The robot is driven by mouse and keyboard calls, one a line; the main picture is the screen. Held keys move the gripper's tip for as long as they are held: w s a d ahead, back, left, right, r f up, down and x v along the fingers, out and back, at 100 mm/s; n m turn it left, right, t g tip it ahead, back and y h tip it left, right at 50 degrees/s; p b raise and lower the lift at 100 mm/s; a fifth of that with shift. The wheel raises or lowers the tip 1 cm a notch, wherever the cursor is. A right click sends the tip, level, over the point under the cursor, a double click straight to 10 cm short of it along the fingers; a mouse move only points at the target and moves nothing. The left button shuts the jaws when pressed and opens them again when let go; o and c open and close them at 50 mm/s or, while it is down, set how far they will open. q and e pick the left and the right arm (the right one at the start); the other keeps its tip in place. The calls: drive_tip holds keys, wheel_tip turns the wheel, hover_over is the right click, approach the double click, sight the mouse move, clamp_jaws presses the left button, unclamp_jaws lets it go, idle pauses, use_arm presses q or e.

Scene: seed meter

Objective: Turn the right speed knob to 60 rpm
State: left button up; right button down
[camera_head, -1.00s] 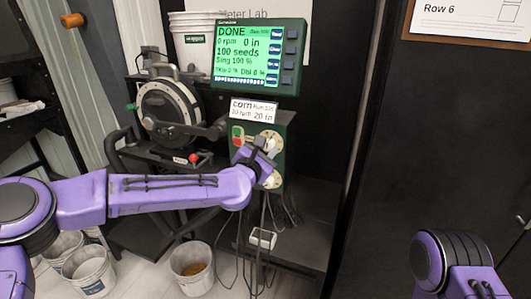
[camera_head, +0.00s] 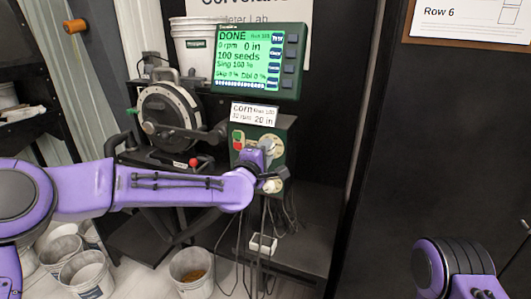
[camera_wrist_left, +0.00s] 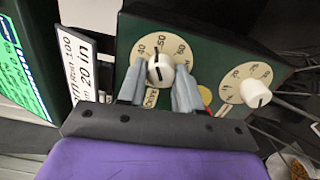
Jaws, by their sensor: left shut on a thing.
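The green control box (camera_head: 283,135) carries two round dials with white knobs. In the left wrist view, the speed knob (camera_wrist_left: 160,70) sits on a cream dial marked 40, 50 and 60. The dark line on it points roughly towards 50. My left gripper (camera_wrist_left: 159,85) has its two grey fingers on either side of this knob, shut on it. In the head view my left gripper (camera_head: 262,158) partly covers the upper dial (camera_head: 271,146). The second knob (camera_wrist_left: 255,93) is apart from the fingers. My right gripper is out of view.
A green-lit display (camera_head: 255,60) reads DONE and 0 rpm. A white corn label (camera_head: 255,114) stands above the dials; its small rpm figure is hard to read. A seed disc unit (camera_head: 170,115) is at left. Cables hang below the box. A bucket (camera_head: 192,272) stands on the floor.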

use_arm(q)
drive_tip(key=m, duration=1.3)
drive_tip(key=shift+d+p, duration=0.1)
drive_tip(key=shift+p, duration=0.25)
drive_tip(key=o, duration=1)
drive_tip(key=shift+o, duration=0.2)
drive_tip(key=b+v, duration=0.2)
drive_tip(key=v, duration=0.8)
drive_tip(key=shift+s, duration=0.3)
